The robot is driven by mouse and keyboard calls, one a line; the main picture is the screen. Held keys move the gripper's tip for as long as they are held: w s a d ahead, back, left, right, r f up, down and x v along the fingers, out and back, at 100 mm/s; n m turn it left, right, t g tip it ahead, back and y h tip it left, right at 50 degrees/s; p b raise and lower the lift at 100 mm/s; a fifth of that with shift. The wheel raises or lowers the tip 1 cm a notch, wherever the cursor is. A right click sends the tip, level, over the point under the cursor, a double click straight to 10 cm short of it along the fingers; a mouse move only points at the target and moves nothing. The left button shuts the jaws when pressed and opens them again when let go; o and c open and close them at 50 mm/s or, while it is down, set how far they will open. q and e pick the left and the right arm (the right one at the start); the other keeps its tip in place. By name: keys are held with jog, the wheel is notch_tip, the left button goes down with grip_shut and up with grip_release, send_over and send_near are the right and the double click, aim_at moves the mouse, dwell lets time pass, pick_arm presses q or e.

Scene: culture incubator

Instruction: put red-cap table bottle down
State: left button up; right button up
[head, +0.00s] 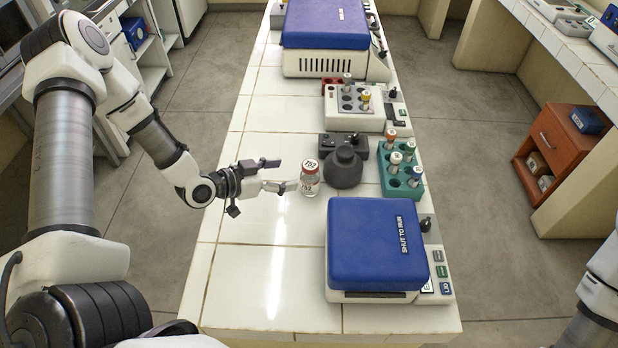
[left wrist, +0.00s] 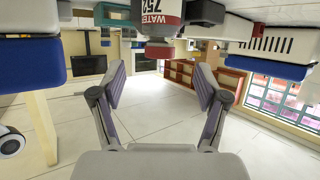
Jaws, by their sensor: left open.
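The red-cap table bottle (head: 311,184) stands upright on the white tiled bench, left of a dark round-bodied device. It is clear with a red-and-white cap and a label. My left gripper (head: 284,175) is open and empty at bench level, just left of the bottle, its fingertips pointing toward it. The left wrist view is upside down; there the bottle (left wrist: 158,18) shows at the top, beyond the spread fingers of the gripper (left wrist: 160,82). I cannot tell whether a fingertip touches it. My right gripper is out of view.
A blue-lidded incubator (head: 372,240) stands in front and to the right. The dark device (head: 345,168) is close beside the bottle. A teal rack (head: 401,180) with vials is further right, a white block unit (head: 355,108) behind. The bench's left strip is clear.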

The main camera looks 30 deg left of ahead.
aim_at(303, 168)
pick_arm(q)
jog(key=x, duration=0.4)
jog(key=shift+s+d+r, duration=0.15)
jog(key=shift+d+r, duration=0.1)
jog(key=shift+d, duration=0.05)
jog(key=x, duration=0.2)
jog(key=p+x, duration=0.1)
jog(key=x, duration=0.1)
jog(key=shift+w+a+r+p, duration=0.1)
jog(key=shift+w+a+p, duration=0.15)
jog(key=shift+a+p, duration=0.05)
jog(key=shift+w+d, duration=0.25)
jog(key=shift+w, duration=0.05)
jog(key=shift+s+a, duration=0.1)
jog(key=c, duration=1.4)
notch_tip(303, 168, up, 10)
jog(key=shift+f+b, duration=0.1)
jog(key=shift+b, duration=0.8)
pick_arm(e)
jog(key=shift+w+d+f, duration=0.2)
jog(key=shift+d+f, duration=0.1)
